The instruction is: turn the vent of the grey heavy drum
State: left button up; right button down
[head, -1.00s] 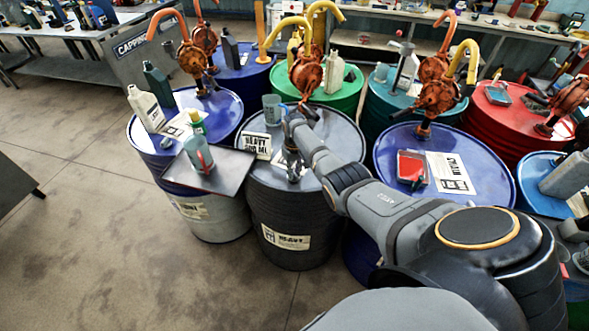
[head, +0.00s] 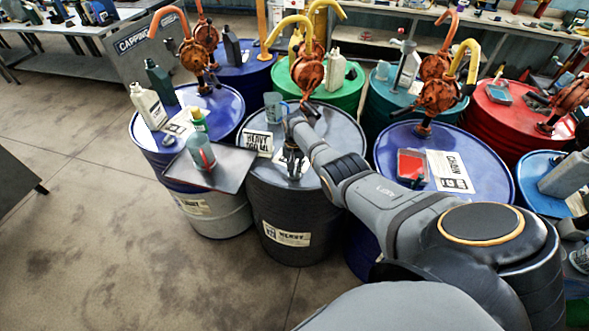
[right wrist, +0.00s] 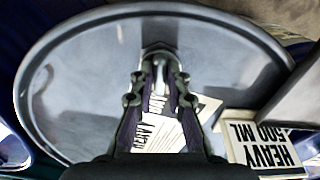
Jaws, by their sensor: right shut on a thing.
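The grey heavy drum (head: 275,212) stands upright in the middle of the head view, with a "HEAVY" label on its dark ribbed side. Its grey lid (right wrist: 85,95) fills much of the right wrist view. My right gripper (head: 292,165) reaches down to the near part of the lid. In the right wrist view its fingers (right wrist: 160,72) are closed around the small pale vent (right wrist: 160,78), which they partly hide. How far the vent is turned cannot be told. My left gripper is not in view.
A blue-grey jug (head: 273,105) and an orange pump (head: 306,75) are behind. A blue drum (head: 440,160) stands close on the right.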

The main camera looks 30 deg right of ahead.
aim_at(294, 171)
jog(key=shift+w, duration=0.1)
dwell(0.3)
jog(key=c, duration=1.3)
grip_release()
jog(key=shift+r, duration=0.15)
notch_tip(294, 171, up, 12)
jog(key=shift+f, duration=0.1)
jog(key=shift+f, duration=0.1)
